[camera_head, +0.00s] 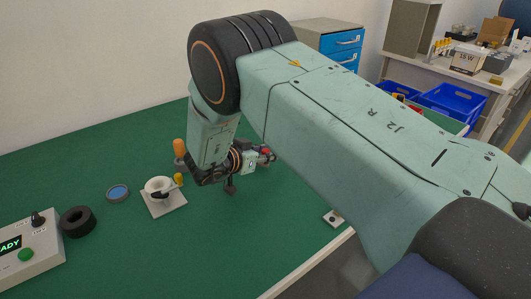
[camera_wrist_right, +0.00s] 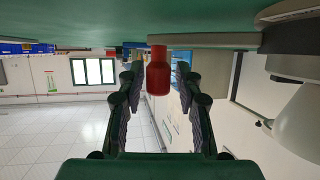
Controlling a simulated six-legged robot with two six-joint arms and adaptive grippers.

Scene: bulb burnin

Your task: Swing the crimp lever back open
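In the right wrist view a red, bottle-shaped handle (camera_wrist_right: 158,75) sits between the fingers of my right gripper (camera_wrist_right: 158,78). A narrow gap shows on each side of it, so the gripper is open around it and not closed on it. I take this handle to be the crimp lever's grip; the rest of the lever is not clear. In the head view my right gripper (camera_head: 266,155) is small, over the green table, with a bit of red at its fingers. My arm hides much of what lies beyond it. My left gripper is not in view.
A white ring-shaped socket (camera_head: 152,187) on a plate, a blue-faced disc (camera_head: 118,193), a black ring (camera_head: 76,222) and a control box (camera_head: 30,255) stand left on the green table (camera_head: 130,260). An orange handle (camera_head: 180,147) stands near my right wrist. The front middle is clear.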

